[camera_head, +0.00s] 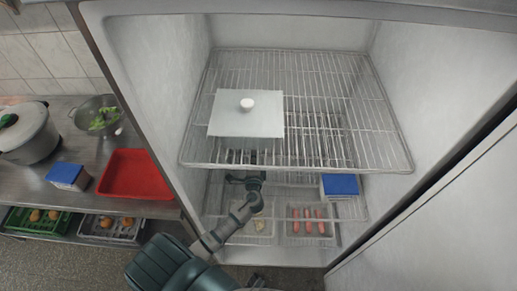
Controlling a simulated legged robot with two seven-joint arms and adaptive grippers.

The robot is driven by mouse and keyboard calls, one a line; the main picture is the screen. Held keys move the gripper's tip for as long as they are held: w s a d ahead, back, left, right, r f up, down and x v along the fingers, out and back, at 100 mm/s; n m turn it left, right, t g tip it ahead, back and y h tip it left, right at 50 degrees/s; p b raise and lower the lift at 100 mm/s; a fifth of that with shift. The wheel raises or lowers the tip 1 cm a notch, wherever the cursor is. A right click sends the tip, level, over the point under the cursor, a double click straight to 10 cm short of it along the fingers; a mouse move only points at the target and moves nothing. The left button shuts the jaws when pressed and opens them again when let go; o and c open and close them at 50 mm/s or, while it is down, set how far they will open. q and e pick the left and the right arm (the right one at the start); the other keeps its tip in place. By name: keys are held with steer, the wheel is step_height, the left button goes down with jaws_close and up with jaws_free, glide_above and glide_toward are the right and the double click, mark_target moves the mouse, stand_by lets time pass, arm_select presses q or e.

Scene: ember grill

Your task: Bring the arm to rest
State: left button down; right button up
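My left arm comes in from the lower left and reaches into the open steel cabinet. Its gripper (245,181) is just below the front edge of the upper wire rack (330,120), above the lower level. Its fingers look spread apart, and I see nothing between them; the rack's wires partly cover them. A clear tray with pale food (260,225) lies below the wrist, partly hidden by the arm. Beside it is a clear tray with several sausages (308,222). My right gripper is not clearly visible.
A flat grey lid with a white knob (247,105) lies on the upper rack. A blue-topped box (341,185) is at the lower right. On the left counter are a red tray (136,174), a pot (28,135), a colander (97,115) and a blue-topped box (68,176).

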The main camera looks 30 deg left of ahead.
arm_select(q)
steer(key=shift+s+d, duration=0.2)
